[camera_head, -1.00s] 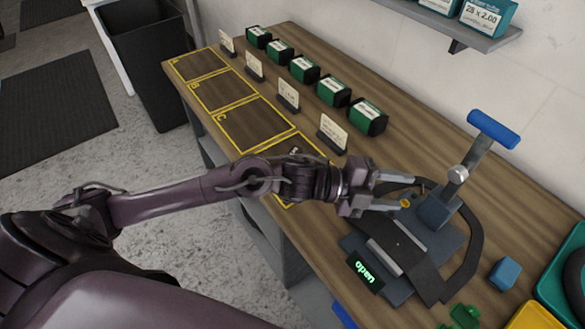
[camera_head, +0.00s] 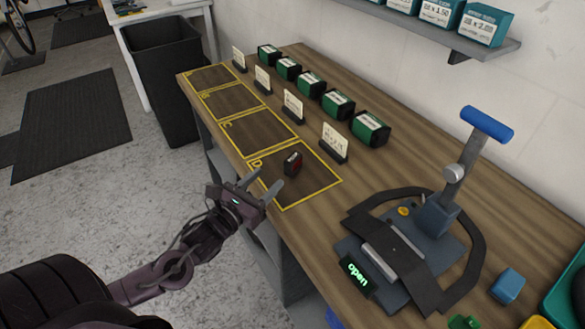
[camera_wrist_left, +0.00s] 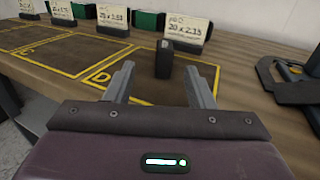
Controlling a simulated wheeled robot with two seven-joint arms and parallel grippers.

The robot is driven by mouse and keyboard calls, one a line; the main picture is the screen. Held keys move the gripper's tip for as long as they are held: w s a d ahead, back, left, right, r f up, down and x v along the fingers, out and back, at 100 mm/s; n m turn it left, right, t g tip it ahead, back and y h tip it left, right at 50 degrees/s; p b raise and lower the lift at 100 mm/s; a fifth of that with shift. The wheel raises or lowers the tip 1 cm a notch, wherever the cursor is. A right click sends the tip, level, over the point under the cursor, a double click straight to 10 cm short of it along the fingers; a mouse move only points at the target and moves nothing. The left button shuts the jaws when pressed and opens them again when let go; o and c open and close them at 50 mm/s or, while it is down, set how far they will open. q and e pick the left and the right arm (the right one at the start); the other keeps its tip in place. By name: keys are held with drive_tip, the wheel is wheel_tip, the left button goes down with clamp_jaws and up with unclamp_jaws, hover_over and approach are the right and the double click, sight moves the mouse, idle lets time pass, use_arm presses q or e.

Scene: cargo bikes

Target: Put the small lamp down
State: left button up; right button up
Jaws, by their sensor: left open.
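The small lamp (camera_head: 292,163) is a small dark block with a red face. It stands upright on the table inside the yellow-outlined square D (camera_head: 318,188), near that square's inner left part. It also shows in the left wrist view (camera_wrist_left: 164,60) as a dark upright block, beyond and between the fingertips. My left gripper (camera_head: 262,183) is open and empty, at the front edge of square D. Its fingers point toward the lamp, with a visible gap between them and it. My right gripper is not in view.
Sign cards, one of them (camera_head: 334,142) behind square D, and several green-black boxes (camera_head: 370,128) line the back. A clamp device (camera_head: 440,215) with a blue handle and an "open" display stands to the right, near a blue block (camera_head: 507,286). The other marked squares (camera_head: 230,100) are empty.

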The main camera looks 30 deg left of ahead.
sight(296, 155)
use_arm(q)
drive_tip(key=w, duration=0.4)
drive_tip(key=w+p, duration=0.1)
drive_tip(key=w, duration=0.1)
drive_tip(key=shift+w+d, duration=0.2)
drive_tip(key=shift+d, duration=0.2)
drive_tip(key=shift+w+d+p, duration=0.3)
drive_tip(key=shift+w, duration=0.6)
drive_tip(key=shift+w+d+p, duration=0.25)
drive_tip(key=shift+w, duration=0.65)
drive_tip(key=shift+w+d+p, duration=0.3)
drive_tip(key=shift+w, duration=0.6)
drive_tip(key=shift+s, duration=0.1)
drive_tip(key=shift+c, duration=0.4)
clamp_jaws()
